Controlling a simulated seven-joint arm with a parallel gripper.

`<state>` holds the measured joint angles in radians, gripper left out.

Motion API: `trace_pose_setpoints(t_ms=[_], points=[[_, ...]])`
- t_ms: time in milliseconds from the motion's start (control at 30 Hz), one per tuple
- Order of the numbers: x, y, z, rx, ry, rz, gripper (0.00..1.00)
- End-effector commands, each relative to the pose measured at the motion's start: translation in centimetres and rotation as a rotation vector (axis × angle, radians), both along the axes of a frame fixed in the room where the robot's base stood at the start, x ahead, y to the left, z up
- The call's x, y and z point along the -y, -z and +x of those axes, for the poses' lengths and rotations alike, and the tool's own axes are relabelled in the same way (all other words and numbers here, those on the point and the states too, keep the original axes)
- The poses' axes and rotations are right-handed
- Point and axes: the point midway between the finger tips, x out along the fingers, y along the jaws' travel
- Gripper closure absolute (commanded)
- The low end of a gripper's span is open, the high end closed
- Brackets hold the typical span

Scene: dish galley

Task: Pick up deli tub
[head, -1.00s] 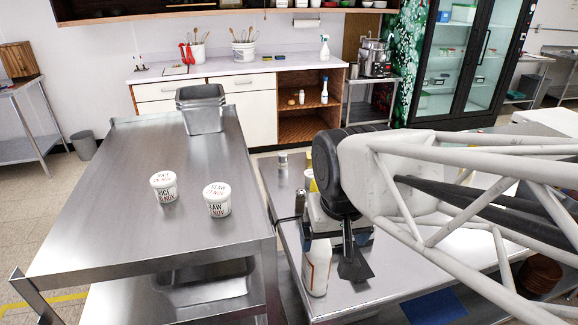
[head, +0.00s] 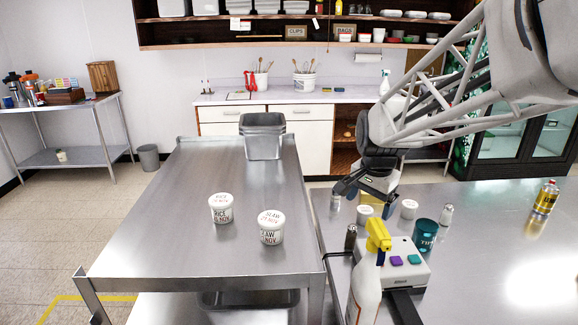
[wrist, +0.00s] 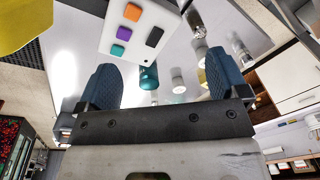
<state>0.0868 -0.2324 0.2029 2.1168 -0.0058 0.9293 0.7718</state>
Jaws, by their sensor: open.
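Two white lidded deli tubs stand upright on the steel cart top (head: 170,240): one marked RICE (head: 221,209) and, nearer and to its right, one marked SLAW (head: 271,228). Two more white-lidded tubs, the left one (head: 364,213) and the right one (head: 409,208), stand on the right-hand table below my gripper (head: 352,192). My gripper is open and empty, above that table's far left part. In the wrist view, a white-lidded tub (wrist: 178,80) shows beyond and between the spread fingers of my gripper (wrist: 162,80).
Around the right-hand tubs stand a teal tin (head: 425,234), a shaker (head: 446,215), a dark-topped shaker (head: 351,238) and a white device with coloured buttons (head: 403,263). A yellow-headed spray bottle (head: 365,285) stands in front. Steel pans (head: 262,137) sit at the cart's far end.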

Motion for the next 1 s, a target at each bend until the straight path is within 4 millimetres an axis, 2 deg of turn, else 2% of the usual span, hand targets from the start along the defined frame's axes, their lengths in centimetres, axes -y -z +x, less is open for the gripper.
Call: trace_pose_setpoints(t_ms=[100, 467, 667, 1000], points=[[0.9, 1.0, 3.2, -0.014, 0.095, 0.011, 0.08], [3.6, 4.6, 11.9, -0.047, 0.386, 0.042, 0.08], [5.2, 7.3, 16.5, -0.066, 0.548, 0.054, 0.08], [8.3, 13.0, 23.6, -0.094, 0.818, 0.069, 0.08]])
